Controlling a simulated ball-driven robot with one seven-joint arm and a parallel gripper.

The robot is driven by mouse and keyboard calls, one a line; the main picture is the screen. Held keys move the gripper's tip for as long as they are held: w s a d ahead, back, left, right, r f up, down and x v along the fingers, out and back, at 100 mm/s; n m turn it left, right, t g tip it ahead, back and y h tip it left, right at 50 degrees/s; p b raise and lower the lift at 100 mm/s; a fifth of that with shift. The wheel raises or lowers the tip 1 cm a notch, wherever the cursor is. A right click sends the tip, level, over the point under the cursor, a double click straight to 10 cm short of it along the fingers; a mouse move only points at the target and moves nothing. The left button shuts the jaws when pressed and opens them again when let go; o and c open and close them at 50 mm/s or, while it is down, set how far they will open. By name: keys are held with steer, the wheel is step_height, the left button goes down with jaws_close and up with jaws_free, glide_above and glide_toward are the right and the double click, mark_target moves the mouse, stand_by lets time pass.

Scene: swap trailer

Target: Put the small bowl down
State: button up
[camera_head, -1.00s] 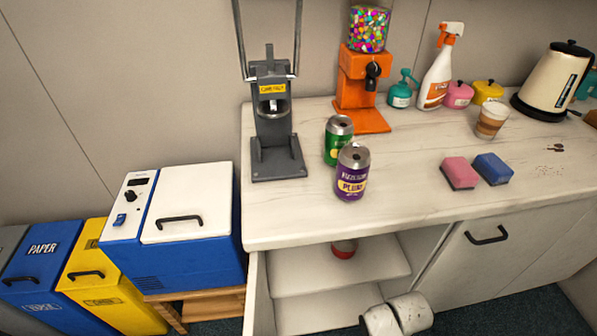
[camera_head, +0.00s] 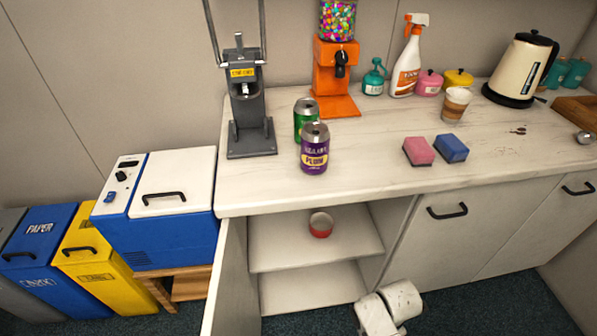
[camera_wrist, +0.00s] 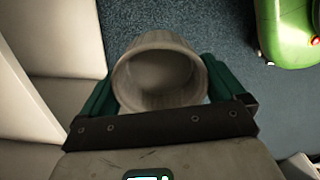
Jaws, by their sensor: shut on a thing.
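In the wrist view, a small pale grey bowl (camera_wrist: 160,50) is held between the green fingers of my gripper (camera_wrist: 158,82). Its round mouth faces the camera. The gripper is shut on it, with one finger on each side. My gripper and the held bowl cannot be made out in the head view. Floor and pale panels show beyond the bowl, and it appears clear of them.
An open cabinet shelf (camera_head: 275,243) under the counter (camera_head: 370,180) holds a small red and grey container (camera_head: 320,224). The rest of that shelf is bare. Purple (camera_head: 314,150) and green (camera_head: 304,118) cans and two sponges (camera_head: 450,148) stand above. A blue-white cooler (camera_head: 165,210) is at left.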

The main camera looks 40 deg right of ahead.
steer(key=w+a+r+m+p, duration=0.2)
steer(key=w+a+r+m, duration=0.5)
steer(key=w, duration=0.4)
steer(key=w+a+r+m+p, duration=0.2)
steer(key=w+a+r+m, duration=0.5)
steer(key=w, duration=0.4)
step_height(320, 180, up, 2)
steer(key=shift+w+a+r, duration=0.2)
steer(key=shift+w+a, duration=0.1)
steer(key=shift+a, duration=0.45)
